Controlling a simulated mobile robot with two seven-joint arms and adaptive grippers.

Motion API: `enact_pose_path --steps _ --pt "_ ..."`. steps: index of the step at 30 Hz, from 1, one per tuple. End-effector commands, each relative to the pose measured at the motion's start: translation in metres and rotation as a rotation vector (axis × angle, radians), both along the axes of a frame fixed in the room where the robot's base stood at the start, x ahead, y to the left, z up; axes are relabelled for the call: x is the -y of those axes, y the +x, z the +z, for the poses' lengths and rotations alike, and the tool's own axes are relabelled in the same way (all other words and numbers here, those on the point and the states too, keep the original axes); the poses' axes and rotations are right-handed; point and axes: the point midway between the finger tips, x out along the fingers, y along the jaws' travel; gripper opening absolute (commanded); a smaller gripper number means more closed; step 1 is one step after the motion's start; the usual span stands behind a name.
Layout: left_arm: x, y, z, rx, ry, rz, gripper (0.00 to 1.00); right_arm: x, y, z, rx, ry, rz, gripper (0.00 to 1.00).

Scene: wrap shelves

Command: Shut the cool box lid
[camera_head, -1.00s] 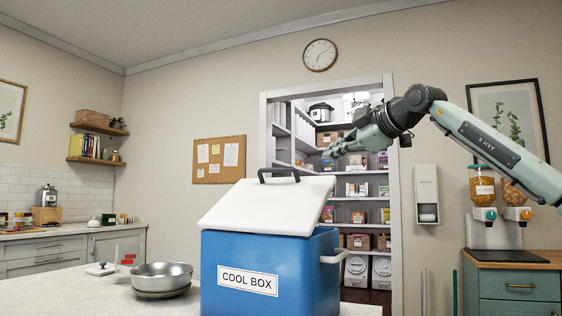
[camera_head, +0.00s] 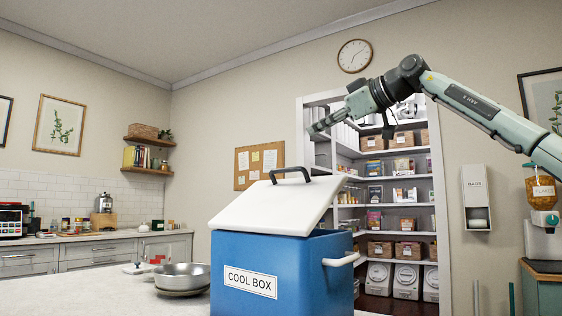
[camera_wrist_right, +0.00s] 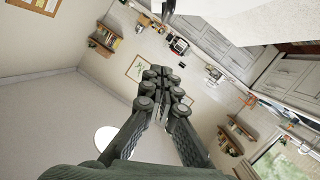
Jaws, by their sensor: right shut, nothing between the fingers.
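The blue cool box (camera_head: 318,270) stands on the pale counter in the head view. A dark handle (camera_head: 290,173) sits on the lid's upper edge. My right gripper (camera_head: 318,128) is above and slightly right of the handle, apart from it. Its fingers are shut and empty, also in the right wrist view (camera_wrist_right: 158,75). A white surface at the top right of that view may be the lid; I cannot tell. My left gripper is not in view.
A metal bowl (camera_head: 183,277) stands on the counter (camera_head: 90,296), left of the box. A white side handle (camera_head: 341,259) sticks out from the box's right. Pantry shelves (camera_head: 395,180) stand behind. The air above the lid is clear apart from my right arm.

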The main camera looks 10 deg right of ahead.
Motion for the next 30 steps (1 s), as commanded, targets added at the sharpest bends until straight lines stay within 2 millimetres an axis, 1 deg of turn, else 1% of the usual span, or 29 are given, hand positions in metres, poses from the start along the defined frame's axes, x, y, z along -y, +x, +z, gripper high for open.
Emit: enact_pose_path --steps 2,5,6,8,13,19,20,21,24,27,30 --pt "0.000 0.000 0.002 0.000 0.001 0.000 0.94 0.000 0.001 0.001 -0.003 0.008 -0.001 0.00" --pt "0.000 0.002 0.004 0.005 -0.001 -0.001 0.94 -0.004 0.007 0.001 -0.004 0.009 -0.001 0.00" --pt "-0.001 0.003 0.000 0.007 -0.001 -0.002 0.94 -0.007 0.011 0.000 -0.005 0.008 -0.001 0.00" --pt "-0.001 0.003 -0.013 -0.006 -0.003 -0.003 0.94 -0.013 0.019 -0.002 -0.005 0.006 0.000 0.00" --pt "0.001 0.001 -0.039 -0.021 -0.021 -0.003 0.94 -0.032 0.049 -0.010 -0.006 0.007 -0.001 0.00" --pt "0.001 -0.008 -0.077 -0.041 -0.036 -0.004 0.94 -0.053 0.081 -0.018 -0.005 0.008 0.000 0.00" --pt "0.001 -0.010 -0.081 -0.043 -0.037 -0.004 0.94 -0.054 0.084 -0.023 -0.006 0.008 -0.001 0.00" --pt "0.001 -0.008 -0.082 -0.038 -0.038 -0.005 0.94 -0.048 0.085 -0.034 -0.006 0.008 -0.004 0.00" --pt "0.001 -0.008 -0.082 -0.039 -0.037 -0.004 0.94 -0.043 0.087 -0.046 -0.004 0.007 -0.003 0.00" --pt "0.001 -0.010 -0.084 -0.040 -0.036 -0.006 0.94 -0.041 0.089 -0.054 -0.003 0.007 -0.002 0.00" --pt "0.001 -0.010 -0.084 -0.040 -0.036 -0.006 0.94 -0.040 0.090 -0.058 -0.002 0.007 -0.002 0.00"
